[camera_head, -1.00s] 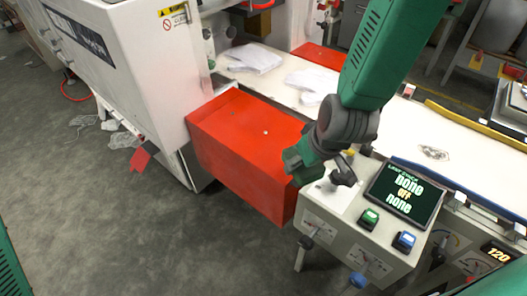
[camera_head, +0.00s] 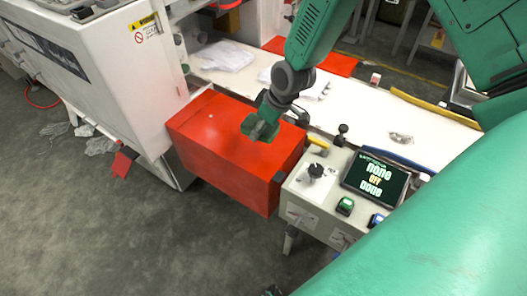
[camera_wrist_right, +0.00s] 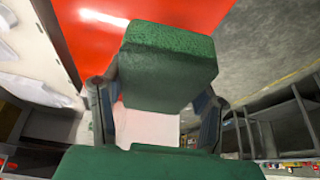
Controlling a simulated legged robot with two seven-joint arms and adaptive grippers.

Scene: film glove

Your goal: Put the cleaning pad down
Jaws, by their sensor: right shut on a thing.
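The cleaning pad is a green, rough-surfaced block (camera_wrist_right: 168,68) between the two dark fingers of my right gripper (camera_wrist_right: 158,92) in the right wrist view. The gripper is shut on it. In the head view the green pad (camera_head: 260,128) is at the tip of my right gripper (camera_head: 268,112), over the top of the red box (camera_head: 205,125). I cannot tell whether the pad touches the box. The red surface also shows behind the pad in the wrist view (camera_wrist_right: 205,12). My left gripper is not in view.
A control panel (camera_head: 322,205) with a knob, buttons and screen (camera_head: 377,178) stands right of the box. White cloths (camera_head: 225,56) lie on the white belt behind it. A white machine housing (camera_head: 110,75) rises on the left. The box top's left part is clear.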

